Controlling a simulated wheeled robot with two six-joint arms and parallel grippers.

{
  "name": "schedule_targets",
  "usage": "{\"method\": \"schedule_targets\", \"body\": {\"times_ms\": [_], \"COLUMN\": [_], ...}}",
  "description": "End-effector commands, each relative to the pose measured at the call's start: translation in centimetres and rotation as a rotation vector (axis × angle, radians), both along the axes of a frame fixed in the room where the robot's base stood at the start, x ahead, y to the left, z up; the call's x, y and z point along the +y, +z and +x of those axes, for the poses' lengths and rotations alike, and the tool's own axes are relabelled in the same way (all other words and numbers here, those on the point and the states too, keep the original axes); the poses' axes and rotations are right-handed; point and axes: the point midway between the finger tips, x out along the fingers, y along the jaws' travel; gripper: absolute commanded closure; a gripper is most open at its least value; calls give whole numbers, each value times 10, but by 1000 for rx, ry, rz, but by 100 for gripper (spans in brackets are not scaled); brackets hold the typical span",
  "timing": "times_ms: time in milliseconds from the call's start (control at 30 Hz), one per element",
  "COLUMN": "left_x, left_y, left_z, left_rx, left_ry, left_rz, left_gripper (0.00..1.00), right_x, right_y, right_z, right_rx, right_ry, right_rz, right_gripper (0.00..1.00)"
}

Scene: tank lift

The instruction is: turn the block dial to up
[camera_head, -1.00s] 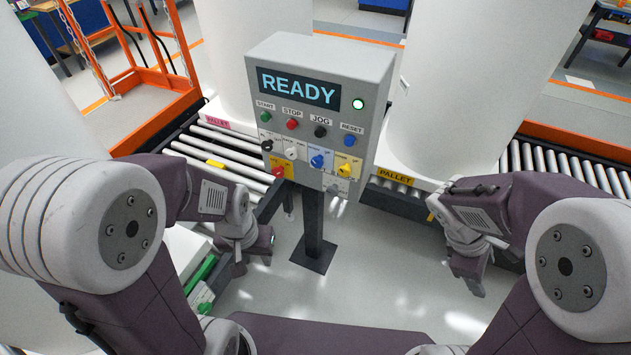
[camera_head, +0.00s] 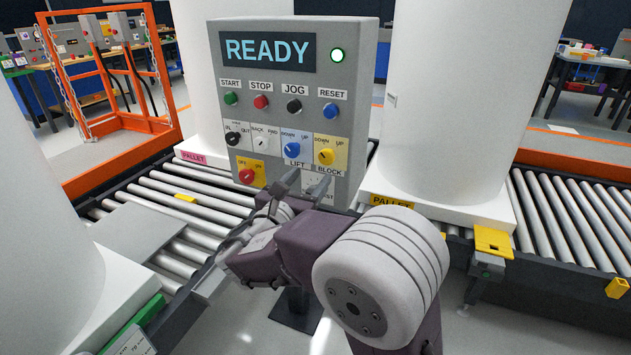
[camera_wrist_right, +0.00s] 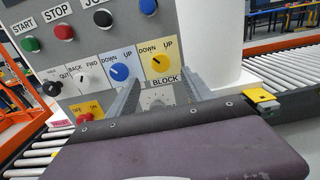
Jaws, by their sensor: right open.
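The block dial is a yellow knob (camera_head: 326,156) on a yellow plate marked DOWN and UP, with a BLOCK label below it. It sits at the right of the lower dial row on the grey control panel (camera_head: 361,100). The dial also shows in the right wrist view (camera_wrist_right: 158,64), where its pointer appears turned toward DOWN, at upper left. My right gripper (camera_head: 304,183) is open and empty, just below the dial and apart from it. In the right wrist view its two fingers (camera_wrist_right: 163,95) stand apart below the dial. My left gripper is out of view.
The blue LIFT dial (camera_head: 292,149) is close at left of the block dial. A red knob on a yellow plate (camera_head: 247,176) sits lower left. Push buttons line the row above. The screen (camera_head: 268,52) reads READY. Roller conveyors (camera_head: 180,205) and white tanks (camera_head: 450,90) flank the panel.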

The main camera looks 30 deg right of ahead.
Motion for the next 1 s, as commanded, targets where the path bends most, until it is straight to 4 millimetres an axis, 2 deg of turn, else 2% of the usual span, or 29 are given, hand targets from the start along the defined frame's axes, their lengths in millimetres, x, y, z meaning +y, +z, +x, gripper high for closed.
{"method": "schedule_targets", "body": {"times_ms": [167, 400, 533, 700, 900, 933, 1000], "left_x": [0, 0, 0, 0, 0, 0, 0], "left_y": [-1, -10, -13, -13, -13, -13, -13], "left_z": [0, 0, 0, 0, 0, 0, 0], "left_rx": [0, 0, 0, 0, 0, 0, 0], "left_ry": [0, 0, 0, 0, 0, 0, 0], "left_rz": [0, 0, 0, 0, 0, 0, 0], "left_gripper": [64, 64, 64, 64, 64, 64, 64], "right_x": [-7, -46, -61, -69, -70, -69, -69], "right_y": [1, -1, 0, 2, 2, 2, 2], "right_z": [6, 37, 51, 59, 59, 59, 59], "right_rx": [-1, 0, 1, 0, 0, 1, 1], "right_ry": [-3, -7, -4, -1, -1, -1, -1], "right_rz": [1, 1, 2, 1, 1, 2, 2], "right_gripper": [41, 41, 41, 41, 41, 46, 66]}}
